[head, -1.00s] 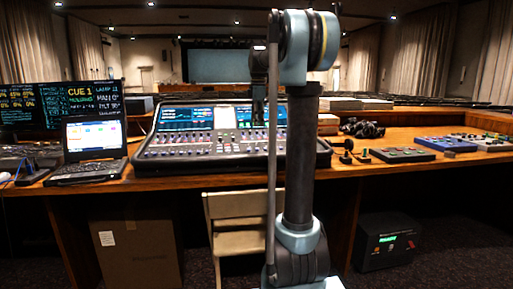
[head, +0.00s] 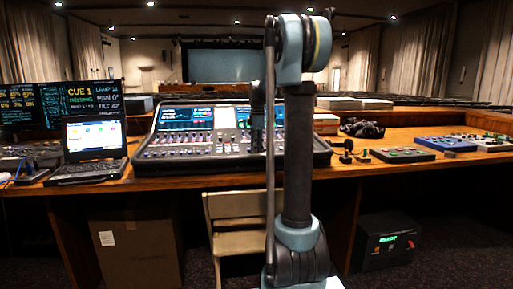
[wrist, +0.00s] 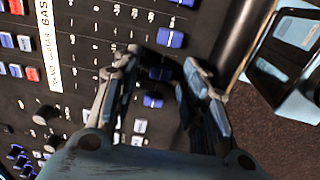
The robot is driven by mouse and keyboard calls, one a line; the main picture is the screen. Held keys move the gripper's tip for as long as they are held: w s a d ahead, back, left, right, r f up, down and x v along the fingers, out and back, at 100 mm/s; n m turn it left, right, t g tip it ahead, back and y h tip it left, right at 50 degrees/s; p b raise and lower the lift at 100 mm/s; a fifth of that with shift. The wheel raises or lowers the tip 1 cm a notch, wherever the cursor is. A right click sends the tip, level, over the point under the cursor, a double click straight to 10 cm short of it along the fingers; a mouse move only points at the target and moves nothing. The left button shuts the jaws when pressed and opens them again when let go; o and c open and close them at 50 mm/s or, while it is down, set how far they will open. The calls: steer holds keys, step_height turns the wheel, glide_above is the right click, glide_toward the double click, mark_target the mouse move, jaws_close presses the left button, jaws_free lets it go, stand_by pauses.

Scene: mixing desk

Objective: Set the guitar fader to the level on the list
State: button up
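The mixing desk (head: 200,160) stands on the wooden table in the head view, with rows of small fader caps. Which cap is the guitar's is not clear. A pale sheet (head: 225,117) behind the faders may be the list; it is unreadable.
A laptop (head: 94,150) stands left of the desk. Headphones (head: 362,128) and several pedal boxes (head: 403,154) lie to its right. A chair (head: 238,220) stands in front of the table.

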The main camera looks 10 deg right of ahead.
jaws_close()
steer(key=shift+w+r, duration=0.2)
steer(key=shift+w, duration=1.75)
jaws_free()
steer(key=shift+r, duration=0.1)
